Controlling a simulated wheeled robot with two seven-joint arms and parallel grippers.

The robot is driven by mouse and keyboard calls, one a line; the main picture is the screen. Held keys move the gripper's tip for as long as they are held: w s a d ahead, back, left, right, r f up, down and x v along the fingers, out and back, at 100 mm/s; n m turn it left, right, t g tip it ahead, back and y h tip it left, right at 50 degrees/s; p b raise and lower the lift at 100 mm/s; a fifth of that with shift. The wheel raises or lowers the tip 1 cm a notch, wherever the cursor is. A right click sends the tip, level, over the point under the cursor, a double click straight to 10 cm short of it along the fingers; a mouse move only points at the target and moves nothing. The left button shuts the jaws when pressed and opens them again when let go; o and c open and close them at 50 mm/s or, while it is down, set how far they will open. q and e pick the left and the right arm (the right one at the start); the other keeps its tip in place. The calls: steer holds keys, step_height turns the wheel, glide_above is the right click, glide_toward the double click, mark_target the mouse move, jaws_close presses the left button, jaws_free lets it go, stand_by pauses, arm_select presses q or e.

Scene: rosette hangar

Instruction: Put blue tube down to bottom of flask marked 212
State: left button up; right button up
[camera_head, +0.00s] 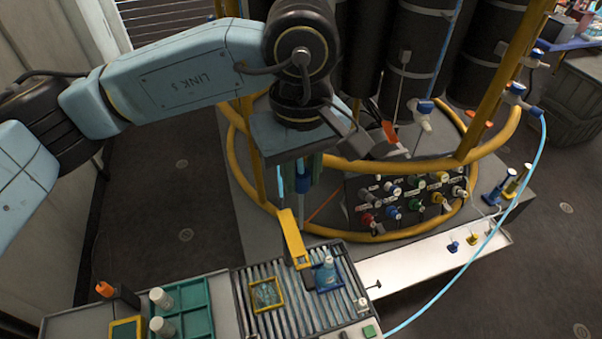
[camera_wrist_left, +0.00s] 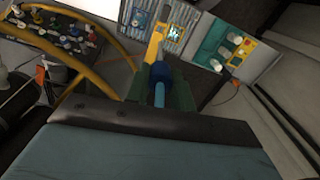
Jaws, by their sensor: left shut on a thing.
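My left gripper (camera_head: 303,186) points down and is shut on the blue tube (camera_head: 303,180), at its dark blue collar. In the left wrist view, the gripper (camera_wrist_left: 164,90) has the tube's light blue length (camera_wrist_left: 158,96) between its green fingers. The tube's pale lower end points towards the grooved rack and is in the air. A small flask with blue liquid (camera_head: 327,275) stands in a blue holder on the rack, below and right of the gripper. A glassy piece (camera_head: 265,294) sits in a yellow frame to its left. No mark 212 is readable. My right gripper is out of view.
A green tray (camera_head: 196,314) with white-capped vials is at the left. Yellow rails (camera_head: 349,233) ring a panel of coloured connectors (camera_head: 412,198). A light blue hose (camera_head: 494,235) curves at right.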

arm_select(q)
steer(key=shift+r+p, duration=1.1)
steer(key=shift+r, duration=2)
steer(key=a+f+n+b, duration=0.2)
steer(key=a+f, duration=0.3)
steer(key=f, duration=1.2)
steer(key=w+a+f+n+b, duration=0.1)
steer(key=a+f+b, duration=0.3)
steer(key=f, duration=1.3)
steer(key=shift+a+f+n+b, duration=0.35)
steer(key=shift+a+n, duration=0.15)
steer(key=shift+n, duration=0.3)
steer(key=shift+f+b, duration=0.3)
steer(key=shift+b, duration=0.15)
steer(key=shift+f, duration=0.2)
